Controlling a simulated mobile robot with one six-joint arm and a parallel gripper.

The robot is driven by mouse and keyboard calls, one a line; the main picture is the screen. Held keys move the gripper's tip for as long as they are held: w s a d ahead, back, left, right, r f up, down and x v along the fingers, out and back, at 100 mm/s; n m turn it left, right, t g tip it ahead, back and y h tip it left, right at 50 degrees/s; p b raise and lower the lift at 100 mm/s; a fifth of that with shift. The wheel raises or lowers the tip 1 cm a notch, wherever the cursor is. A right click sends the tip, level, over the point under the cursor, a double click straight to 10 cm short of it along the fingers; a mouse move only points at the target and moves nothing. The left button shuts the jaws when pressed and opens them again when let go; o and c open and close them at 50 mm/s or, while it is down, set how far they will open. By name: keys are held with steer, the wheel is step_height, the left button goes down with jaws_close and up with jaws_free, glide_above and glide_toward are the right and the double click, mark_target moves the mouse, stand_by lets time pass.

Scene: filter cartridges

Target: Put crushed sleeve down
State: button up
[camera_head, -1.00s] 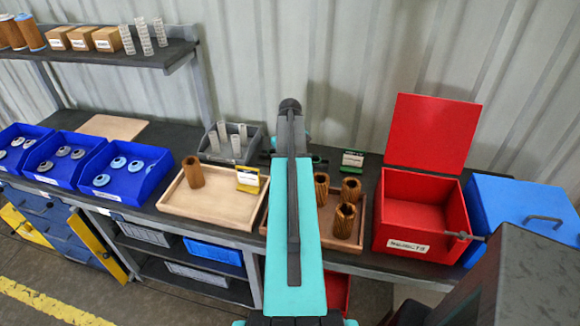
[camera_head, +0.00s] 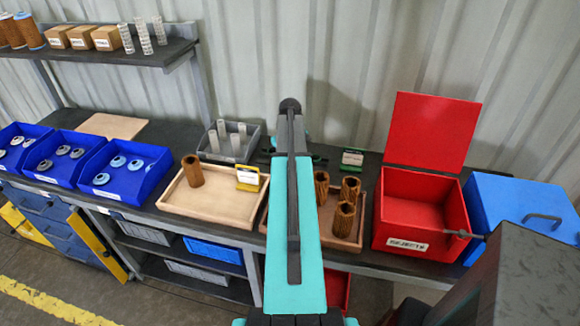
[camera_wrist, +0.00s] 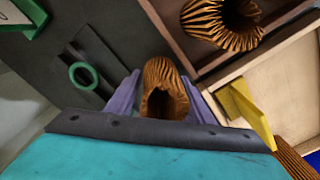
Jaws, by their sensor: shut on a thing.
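A brown pleated sleeve (camera_wrist: 164,82) is between the two purple fingers of my gripper (camera_wrist: 163,104) in the wrist view. My gripper is shut on it. Its dark opening looks narrow and uneven, as if crushed. It shows against the dark bench top, close to a corner of the brown tray. Whether it touches the bench cannot be told. In the head view my arm hides the gripper and the held sleeve.
Several pleated sleeves (camera_head: 344,219) stand in the brown tray (camera_head: 357,229) on the right. The pale tray (camera_head: 215,212) on the left holds one brown sleeve (camera_head: 193,171) and a yellow sign (camera_head: 248,178). The red box (camera_head: 421,209) is open. A green ring (camera_wrist: 85,76) lies on the bench.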

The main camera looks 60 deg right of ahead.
steer(key=shift+r, duration=0.1)
step_height(320, 180, up, 10)
steer(key=b, duration=0.2)
steer(key=shift+b, duration=0.4)
stand_by(0.7)
